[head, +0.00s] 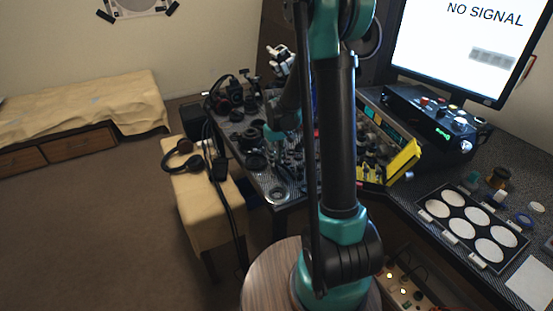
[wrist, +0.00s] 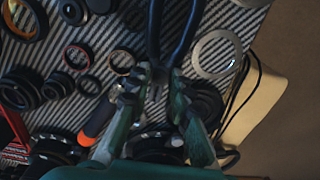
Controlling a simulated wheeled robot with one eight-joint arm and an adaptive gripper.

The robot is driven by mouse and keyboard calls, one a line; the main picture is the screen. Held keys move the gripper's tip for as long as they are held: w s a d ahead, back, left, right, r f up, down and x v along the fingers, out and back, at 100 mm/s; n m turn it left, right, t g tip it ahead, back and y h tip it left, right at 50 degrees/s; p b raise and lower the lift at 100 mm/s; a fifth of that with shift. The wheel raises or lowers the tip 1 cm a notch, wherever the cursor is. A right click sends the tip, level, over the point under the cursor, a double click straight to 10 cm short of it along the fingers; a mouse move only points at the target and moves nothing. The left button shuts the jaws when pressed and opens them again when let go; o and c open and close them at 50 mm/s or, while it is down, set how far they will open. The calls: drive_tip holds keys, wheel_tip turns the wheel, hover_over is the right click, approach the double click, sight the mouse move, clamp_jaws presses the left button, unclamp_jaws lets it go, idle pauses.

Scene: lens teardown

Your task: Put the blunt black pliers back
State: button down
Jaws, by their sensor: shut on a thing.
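The black pliers (wrist: 188,32) show in the wrist view at the top centre. Their two dark arms spread away from my gripper (wrist: 159,78) over a striped mat. My gripper's teal and dark fingers close around the pliers near their pivot. The far ends of the pliers run out of the top of the picture. I cannot tell whether the pliers touch the mat. In the head view my gripper (head: 282,138) is low over the cluttered left part of the desk, and the pliers are too small to make out there.
An orange-handled tool (wrist: 97,118) lies just left of my gripper. A pale metal ring (wrist: 197,63) lies to the right, near the mat's edge, and several lens rings lie left. A yellow-edged bin (head: 403,163) stands right of my arm. Headphones (head: 183,155) rest on the bench.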

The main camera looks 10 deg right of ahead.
drive_tip(key=shift+f, duration=0.35)
drive_tip(key=shift+f, duration=0.2)
drive_tip(key=c, duration=1.6)
unclamp_jaws()
drive_tip(key=shift+c, duration=0.2)
wheel_tip(320, 180, up, 12)
drive_tip(key=s+d+f+m+t, duration=0.1)
drive_tip(key=s+d+f+t, duration=0.1)
drive_tip(key=s, duration=0.9)
drive_tip(key=s+d+f+m+t, duration=0.2)
drive_tip(key=s+f, duration=0.2)
drive_tip(key=s, duration=0.7)
drive_tip(key=shift+f+m, duration=0.2)
drive_tip(key=shift+m, duration=0.1)
